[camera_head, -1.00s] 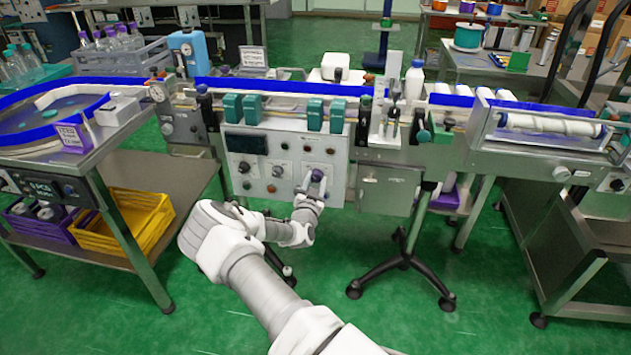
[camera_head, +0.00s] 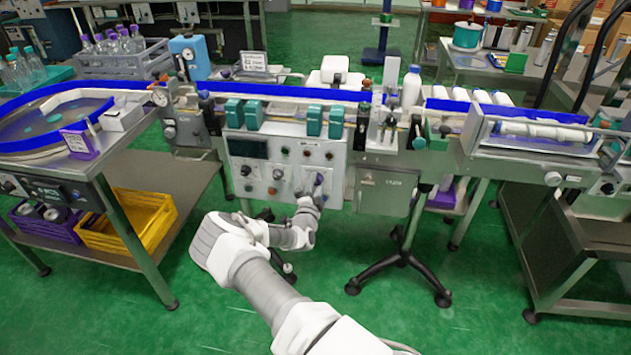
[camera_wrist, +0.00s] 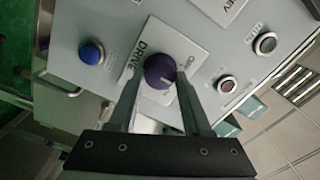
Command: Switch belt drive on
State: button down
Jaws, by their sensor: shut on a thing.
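The belt drive knob (camera_wrist: 160,71) is a dark purple rotary knob with a pale pointer line, on a white plate marked "DRIVE" (camera_wrist: 140,52) in the wrist view. My gripper (camera_wrist: 159,84) has one finger on each side of the knob and is shut on it. In the head view my gripper (camera_head: 318,184) reaches the right part of the grey control panel (camera_head: 262,172), where the fingers partly hide the knob. The pointer line aims toward the lower right in the wrist view, near partly readable lettering.
A blue button (camera_wrist: 91,53) sits left of the knob, and round dark buttons (camera_wrist: 265,43) sit to its right. A conveyor with blue rails (camera_head: 280,91) runs above the panel.

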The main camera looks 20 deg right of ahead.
jog(key=m+p, duration=0.1)
jog(key=m, duration=0.3)
jog(key=shift+m+p, duration=0.3)
jog(key=shift+p, duration=0.05)
jog(key=m+p, duration=0.1)
jog(key=m, duration=0.3)
jog(key=shift+f, duration=0.1)
jog(key=shift+a+m, duration=0.1)
jog(key=shift+m, duration=0.2)
jog(key=shift+c, duration=1.7)
grip_release()
jog(key=p+v, duration=0.2)
jog(key=v, duration=1.5)
jog(key=shift+p, duration=0.35)
